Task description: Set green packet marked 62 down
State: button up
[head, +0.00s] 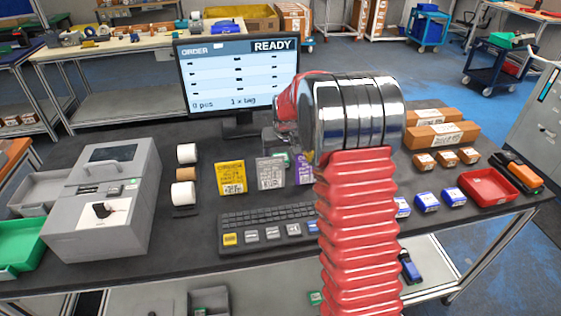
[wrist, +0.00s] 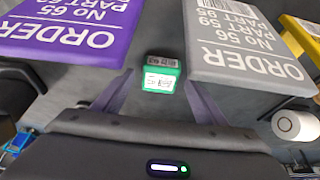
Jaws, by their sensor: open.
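A small green packet (wrist: 161,75) with a white label shows in the wrist view, in the gap between the purple card and the grey card. Its number is too small to read. My gripper (wrist: 160,88) is open, with one finger to each side of the packet and a visible gap on both sides. I cannot tell how far above the table the packet is.
The purple (head: 304,168), grey (head: 270,174) and yellow (head: 230,178) order cards stand behind the keyboard (head: 268,216). A monitor (head: 238,75) reads READY. A grey printer-like machine (head: 103,200) stands left; blue packets (head: 427,202), orange packets (head: 446,158) and a red tray (head: 487,187) are right.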

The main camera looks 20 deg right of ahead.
jog(key=shift+c, duration=0.6)
jog(key=c, duration=1.2)
jog(key=shift+r, duration=0.2)
notch_tip(320, 180, up, 10)
jog(key=shift+f, duration=0.15)
